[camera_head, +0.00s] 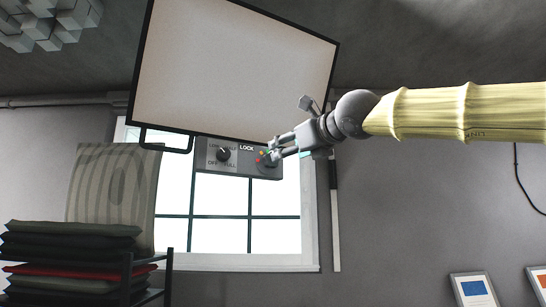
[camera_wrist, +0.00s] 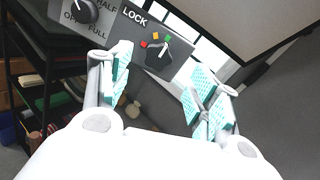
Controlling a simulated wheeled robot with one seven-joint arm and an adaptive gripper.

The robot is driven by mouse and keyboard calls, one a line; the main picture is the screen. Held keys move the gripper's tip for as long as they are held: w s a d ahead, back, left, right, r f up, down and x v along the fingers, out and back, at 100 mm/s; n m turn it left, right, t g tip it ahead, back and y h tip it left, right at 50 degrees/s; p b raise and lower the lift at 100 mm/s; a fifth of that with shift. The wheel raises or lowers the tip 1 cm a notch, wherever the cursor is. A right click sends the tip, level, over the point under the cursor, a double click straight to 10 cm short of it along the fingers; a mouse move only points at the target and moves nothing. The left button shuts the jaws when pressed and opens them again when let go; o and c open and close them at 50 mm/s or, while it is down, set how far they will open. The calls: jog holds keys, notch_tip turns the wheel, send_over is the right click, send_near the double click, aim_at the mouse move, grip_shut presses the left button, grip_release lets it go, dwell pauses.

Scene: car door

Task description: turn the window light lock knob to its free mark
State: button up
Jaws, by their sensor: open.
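The grey control panel (camera_head: 236,171) is mounted below the large pale board, in front of the window. Its dark LOCK knob (camera_wrist: 158,57) shows in the wrist view with red, orange and green marks around its upper side. The knob's white pointer line appears to lean up and right, towards the green mark (camera_wrist: 167,37). In the head view my fingers partly cover the LOCK knob (camera_head: 268,160). My gripper (camera_head: 274,148) is open just in front of the panel's right end. Its teal-padded fingers (camera_wrist: 163,88) stand apart, with nothing between the pads; contact with the knob is not visible.
A second knob (camera_head: 223,154) marked OFF, HALF and FULL sits left of LOCK. The large framed board (camera_head: 235,70) hangs close above my gripper. A rack with stacked cushions (camera_head: 70,240) stands at lower left.

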jog(key=p+x, duration=0.1)
jog(key=x, duration=0.7)
jog(key=shift+f, duration=0.1)
jog(key=c, duration=1)
jog(key=shift+p, duration=0.35)
jog(key=shift+a+n+p, duration=0.1)
jog(key=shift+n+p, duration=0.2)
jog(key=shift+p, duration=0.05)
jog(key=shift+s+a+f+n+p, duration=0.15)
jog(key=shift+n+p, duration=2.15)
jog(key=shift+n, duration=2.05)
jog(key=shift+w+f+n+p, duration=0.1)
jog(key=shift+f+n+p, duration=0.1)
jog(key=shift+n+p, duration=3.15)
jog(key=shift+n+b, duration=1.05)
jog(key=shift+n, duration=0.05)
